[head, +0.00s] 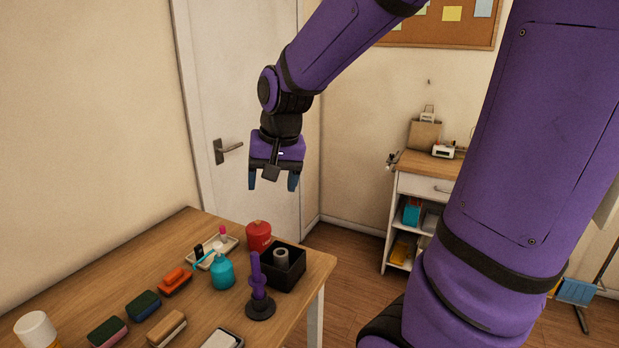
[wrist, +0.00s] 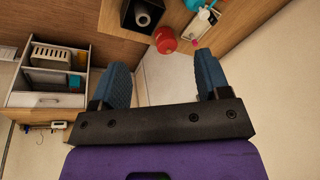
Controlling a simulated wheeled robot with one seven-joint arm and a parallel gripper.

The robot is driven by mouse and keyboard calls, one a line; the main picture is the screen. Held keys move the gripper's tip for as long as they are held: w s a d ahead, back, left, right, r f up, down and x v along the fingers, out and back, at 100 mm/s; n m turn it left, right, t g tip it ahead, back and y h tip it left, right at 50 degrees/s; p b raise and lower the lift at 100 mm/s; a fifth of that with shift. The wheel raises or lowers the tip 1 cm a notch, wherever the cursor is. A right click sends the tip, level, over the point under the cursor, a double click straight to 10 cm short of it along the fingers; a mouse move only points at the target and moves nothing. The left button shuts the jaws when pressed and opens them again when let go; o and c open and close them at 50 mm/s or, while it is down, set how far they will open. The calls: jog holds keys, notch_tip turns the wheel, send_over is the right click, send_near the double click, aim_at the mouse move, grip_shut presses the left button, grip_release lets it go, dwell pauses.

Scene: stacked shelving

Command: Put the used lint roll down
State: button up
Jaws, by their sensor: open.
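The used lint roll (head: 281,257), a grey-white cylinder with a dark core hole, stands inside a black open-topped box (head: 289,278) near the table's right end. My gripper (head: 273,182) is open and empty, in the air above and beyond the table's far right corner. Its blue fingers (wrist: 164,82) are spread apart in the wrist view with nothing between them. It touches neither the roll nor the box.
A red container (head: 258,236), a purple stand with a dark base (head: 258,290) and a teal bottle (head: 222,273) stand close to the box. Several brushes and sponges lie farther left on the wooden table (head: 110,272). A shelf unit (head: 395,215) stands at the right; the door is behind my gripper.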

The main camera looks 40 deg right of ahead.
jog(key=s+a+r+n+t, duration=0.1)
jog(key=s+a+r+n, duration=0.1)
jog(key=s, duration=0.5)
jog(key=s+a+r+n+t, duration=0.1)
jog(key=s+r+n, duration=0.3)
jog(key=s, duration=0.4)
jog(key=shift+a+r, duration=0.3)
jog(key=shift+a, duration=0.2)
